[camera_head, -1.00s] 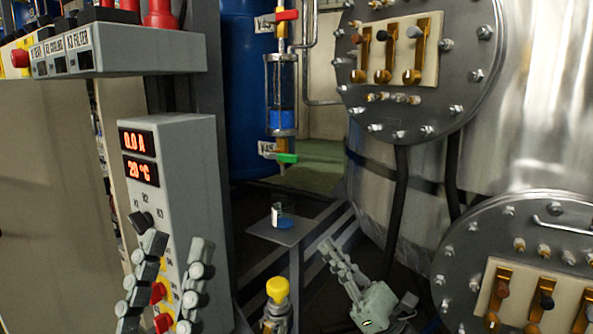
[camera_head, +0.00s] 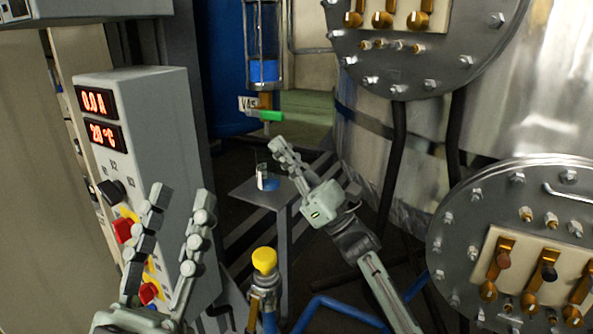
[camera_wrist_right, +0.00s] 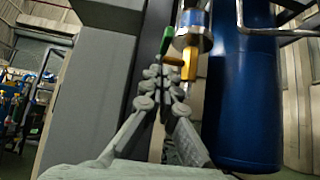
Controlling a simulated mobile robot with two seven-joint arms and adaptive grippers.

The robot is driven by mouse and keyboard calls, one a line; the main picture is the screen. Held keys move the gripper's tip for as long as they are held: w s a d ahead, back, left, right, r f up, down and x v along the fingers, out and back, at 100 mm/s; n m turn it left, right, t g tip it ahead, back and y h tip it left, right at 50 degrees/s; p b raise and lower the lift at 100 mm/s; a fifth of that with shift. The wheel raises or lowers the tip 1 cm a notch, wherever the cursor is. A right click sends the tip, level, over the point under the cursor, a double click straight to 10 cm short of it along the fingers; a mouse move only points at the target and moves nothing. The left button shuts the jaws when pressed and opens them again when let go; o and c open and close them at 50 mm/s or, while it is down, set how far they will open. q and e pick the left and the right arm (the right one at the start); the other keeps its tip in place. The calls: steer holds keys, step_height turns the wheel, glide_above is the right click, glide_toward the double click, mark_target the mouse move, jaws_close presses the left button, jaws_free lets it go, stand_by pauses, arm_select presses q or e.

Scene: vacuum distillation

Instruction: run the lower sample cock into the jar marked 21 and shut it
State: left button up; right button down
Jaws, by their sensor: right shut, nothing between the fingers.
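The lower sample cock has a green handle (camera_head: 266,115) below a sight glass (camera_head: 263,50) with blue liquid, and its handle lies crosswise. It also shows in the right wrist view (camera_wrist_right: 170,45), just beyond and above the fingertips. A small jar (camera_head: 264,176) stands on a little stand plate (camera_head: 262,196) below the cock, with something blue in it; its mark is too small to read. My right gripper (camera_head: 277,146) is shut and empty, just below the cock and above the jar. My left gripper (camera_head: 182,196) is open and empty before the grey control box.
The grey control box (camera_head: 150,120) with red displays stands at left. A yellow-capped valve (camera_head: 264,262) rises at front centre. Steel flanges with brass levers (camera_head: 545,260) are at right. A blue drum (camera_head: 222,70) is behind the sight glass.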

mark_target(265, 114)
arm_select(q)
steer(key=shift+w+d+f+g, duration=0.25)
steer(key=shift+w+f+g, duration=0.1)
steer(key=shift+g, duration=0.15)
arm_select(e)
step_height(265, 114, up, 3)
steer(key=shift+f, duration=0.2)
steer(key=shift+d, duration=0.1)
